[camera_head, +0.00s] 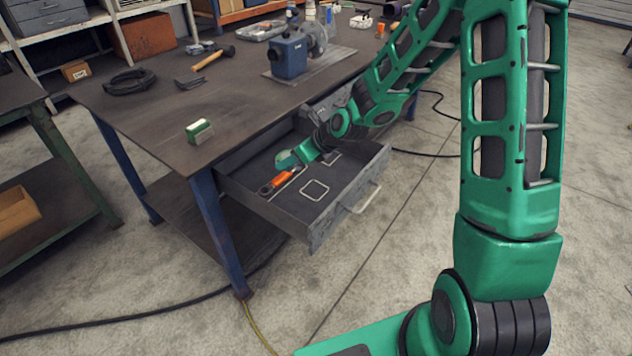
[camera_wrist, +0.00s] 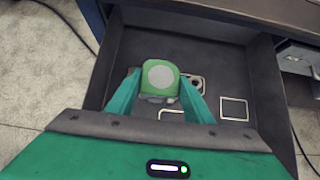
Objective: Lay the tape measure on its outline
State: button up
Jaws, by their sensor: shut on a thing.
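The tape measure (camera_wrist: 160,76) is a green, rounded block with a pale grey disc on its face. In the wrist view it sits between the two teal fingers of my gripper (camera_wrist: 158,97), which is shut on it. In the head view my gripper (camera_head: 289,159) is over the left part of the open drawer (camera_head: 318,227); I cannot tell the tape measure from the fingers there. A pale rounded-square outline (camera_head: 315,190) is bare on the drawer floor. In the wrist view a square outline (camera_wrist: 234,109) lies right of my gripper, and another outline (camera_wrist: 172,116) is partly hidden below the tape measure.
An orange-handled tool (camera_head: 275,184) lies in the drawer near my gripper. The drawer walls stand around it. On the bench (camera_head: 160,115) are a green-and-white block (camera_head: 199,131), a hammer (camera_head: 213,59), a coiled black cable (camera_head: 128,81) and a blue machine (camera_head: 288,57).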

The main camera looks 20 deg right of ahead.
jog(key=shift+s+d+f, duration=0.25)
jog(key=shift+d+f, duration=1)
jog(key=shift+f, duration=0.15)
jog(key=shift+s+d+f, duration=0.2)
jog(key=shift+d+f, duration=1.05)
jog(key=shift+f, duration=0.2)
jog(key=shift+s+d+f, duration=0.25)
jog(key=shift+d+f, duration=1)
jog(key=shift+f, duration=0.15)
jog(key=shift+f, duration=0.65)
jog(key=o, duration=1.3)
jog(key=shift+r, duration=0.5)
jog(key=v, duration=1.2)
jog(key=shift+s+r, duration=0.1)
